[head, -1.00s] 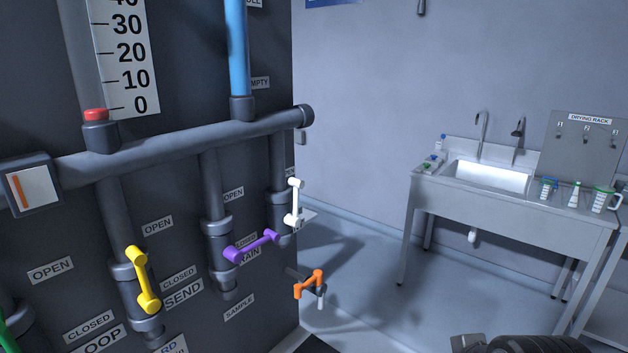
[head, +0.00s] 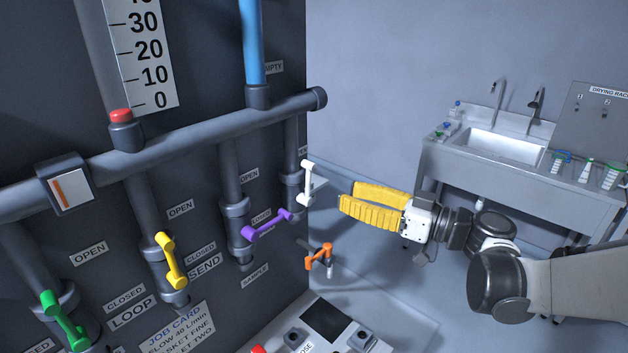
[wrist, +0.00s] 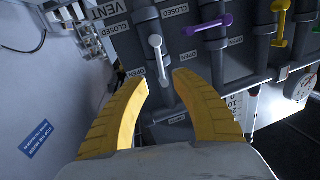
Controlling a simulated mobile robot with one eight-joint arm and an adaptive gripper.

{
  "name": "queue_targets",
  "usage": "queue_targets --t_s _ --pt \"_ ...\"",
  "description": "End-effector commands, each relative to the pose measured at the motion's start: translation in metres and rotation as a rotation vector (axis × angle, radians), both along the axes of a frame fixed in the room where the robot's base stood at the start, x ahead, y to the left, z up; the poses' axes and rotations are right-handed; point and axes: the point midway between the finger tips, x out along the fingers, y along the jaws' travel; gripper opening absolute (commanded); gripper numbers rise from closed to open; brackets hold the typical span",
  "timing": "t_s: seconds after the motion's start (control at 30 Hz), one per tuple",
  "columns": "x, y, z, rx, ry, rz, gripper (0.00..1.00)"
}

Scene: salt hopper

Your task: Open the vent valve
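The vent valve has a white handle (head: 308,183) at the right end of the pipe panel, standing upright. In the wrist view, where the scene appears upside down, the white handle (wrist: 157,58) lies between the two yellow fingertips, beside VENT, CLOSED and OPEN labels. My gripper (head: 349,196) has its yellow fingers spread and empty. In the head view it is just right of the white handle, with a small gap showing. In the wrist view my gripper (wrist: 160,78) points at the handle; I cannot tell whether either finger touches it.
A purple handle (head: 267,224) is left of the white one, then a yellow handle (head: 171,262) and a green handle (head: 64,320). An orange handle (head: 320,257) is below. A sink bench (head: 520,180) stands at the right. Open floor lies between panel and bench.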

Motion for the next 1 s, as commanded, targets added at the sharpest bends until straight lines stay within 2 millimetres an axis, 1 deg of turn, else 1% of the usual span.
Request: queue_targets --t_s 0.03,0.2,0.4,0.5,0.6,0.87,0.9,0.97,1.0 --pt "0.003 0.010 -0.001 -0.001 0.000 0.005 0.32" --pt "0.019 0.042 -0.002 -0.001 0.002 0.005 0.32" --pt "0.034 0.070 -0.001 -0.002 0.003 0.003 0.32" --pt "0.038 0.078 -0.001 -0.002 0.003 0.001 0.32" --pt "0.040 0.082 -0.001 -0.002 0.003 0.000 0.32" --pt "0.041 0.082 0.000 -0.002 0.003 0.000 0.31" --pt "0.041 0.082 0.000 -0.002 0.003 0.000 0.19" --pt "0.041 0.082 0.000 -0.002 0.003 0.000 0.00" --pt "0.041 0.082 0.000 -0.002 0.003 0.000 0.00"
